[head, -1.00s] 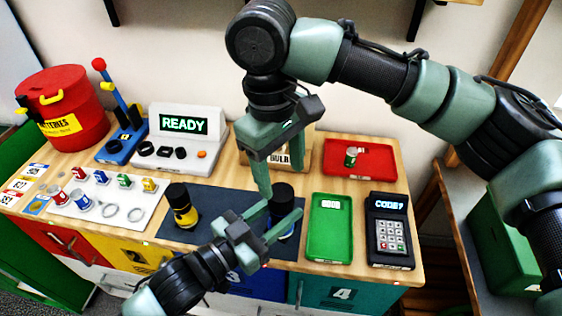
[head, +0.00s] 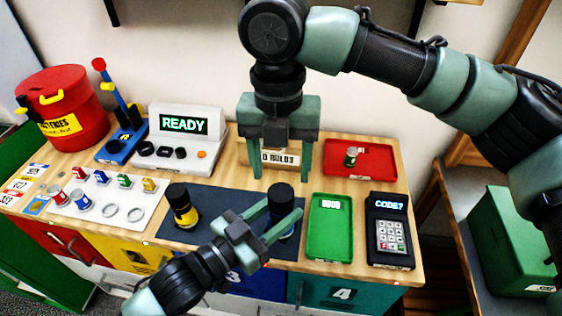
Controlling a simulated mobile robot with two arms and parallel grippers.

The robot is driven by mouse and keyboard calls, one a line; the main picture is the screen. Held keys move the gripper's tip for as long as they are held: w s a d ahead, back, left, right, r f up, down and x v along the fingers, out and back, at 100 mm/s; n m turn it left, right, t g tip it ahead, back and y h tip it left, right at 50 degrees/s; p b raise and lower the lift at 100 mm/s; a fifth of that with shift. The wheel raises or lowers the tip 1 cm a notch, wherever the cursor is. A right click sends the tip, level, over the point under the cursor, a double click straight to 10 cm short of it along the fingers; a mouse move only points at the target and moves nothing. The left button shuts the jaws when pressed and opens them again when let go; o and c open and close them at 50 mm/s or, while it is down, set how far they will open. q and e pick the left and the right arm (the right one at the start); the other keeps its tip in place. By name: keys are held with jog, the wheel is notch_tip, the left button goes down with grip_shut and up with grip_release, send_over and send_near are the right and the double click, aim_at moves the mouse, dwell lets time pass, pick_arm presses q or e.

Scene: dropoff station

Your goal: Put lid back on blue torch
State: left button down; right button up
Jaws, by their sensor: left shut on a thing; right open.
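The blue torch (head: 281,194) stands upright on the dark mat (head: 225,201), with a black cylindrical top and only a little blue low on its body. My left gripper (head: 284,208) is shut on the torch, with one finger on each side of it. My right gripper (head: 281,177) is open and empty, its fingers pointing down just above and behind the torch's black top. I cannot tell whether that top is a separate lid or how firmly it is seated. My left gripper hides much of the lower torch.
A yellow torch (head: 182,207) stands on the mat to the left. A green tray (head: 330,248) and a keypad (head: 390,235) lie to the right. A red tray (head: 381,161) and a box labelled for bulbs (head: 246,158) are behind. A READY display (head: 183,124) stands back left.

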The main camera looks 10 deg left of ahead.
aim_at(281, 192)
jog(key=n, duration=0.4)
jog(key=shift+r, duration=0.1)
jog(key=n, duration=0.4)
jog(key=shift+r+n, duration=0.1)
jog(key=shift+n, duration=0.2)
jog(key=shift+f, duration=4)
jog(key=shift+c, duration=0.3)
